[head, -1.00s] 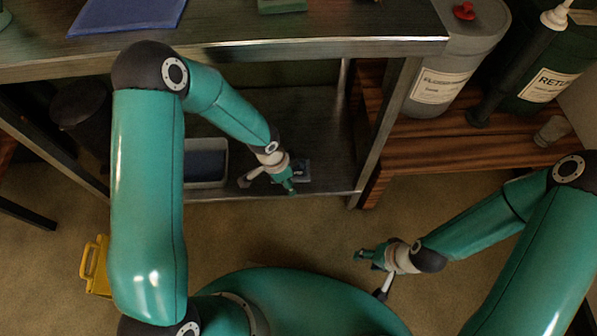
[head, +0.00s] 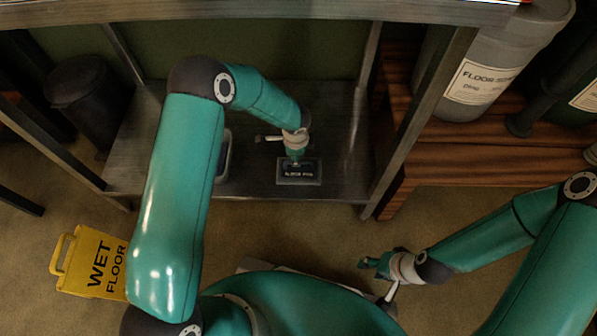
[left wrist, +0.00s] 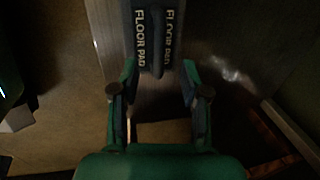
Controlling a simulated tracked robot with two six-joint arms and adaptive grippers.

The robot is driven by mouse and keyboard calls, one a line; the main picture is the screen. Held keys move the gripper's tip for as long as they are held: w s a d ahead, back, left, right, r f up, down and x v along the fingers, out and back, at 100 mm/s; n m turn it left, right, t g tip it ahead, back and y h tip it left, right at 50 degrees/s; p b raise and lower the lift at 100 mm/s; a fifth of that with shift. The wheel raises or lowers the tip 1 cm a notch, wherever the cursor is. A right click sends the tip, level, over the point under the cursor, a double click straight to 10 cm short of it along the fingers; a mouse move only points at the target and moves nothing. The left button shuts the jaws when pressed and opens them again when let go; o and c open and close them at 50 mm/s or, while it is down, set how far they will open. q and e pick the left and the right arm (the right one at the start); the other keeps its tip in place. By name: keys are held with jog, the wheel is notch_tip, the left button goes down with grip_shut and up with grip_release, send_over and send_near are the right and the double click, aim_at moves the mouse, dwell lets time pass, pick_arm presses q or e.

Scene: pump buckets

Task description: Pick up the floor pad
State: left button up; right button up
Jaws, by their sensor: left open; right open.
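The floor pad (head: 299,173) is a small dark block with white lettering. It lies on the lower metal shelf near its front edge in the head view. In the left wrist view the floor pad (left wrist: 155,40) shows its label on two sides of a central ridge, beyond the fingertips. My left gripper (head: 279,148) is just behind and above the pad, open and empty; in the left wrist view its fingers (left wrist: 160,78) are spread to either side of the pad's near end. Contact cannot be told. My right gripper (head: 379,281) is open and empty above the floor, right of the shelf's front.
A grey bin (head: 226,160) on the shelf is partly hidden by my left arm. A yellow wet floor sign (head: 92,262) lies at lower left. A table leg (head: 415,125) and wooden shelf (head: 455,155) bound the right side. A dark bucket (head: 85,100) stands behind left.

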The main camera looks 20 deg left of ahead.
aim_at(310, 172)
pick_arm(q)
jog(key=shift+w+f, duration=0.25)
jog(key=shift+f, duration=1)
jog(key=f+b, duration=0.2)
jog(key=f, duration=0.3)
jog(key=shift+w+a+b, duration=0.3)
jog(key=shift+w+b, duration=0.05)
jog(key=shift+b, duration=0.05)
grip_shut()
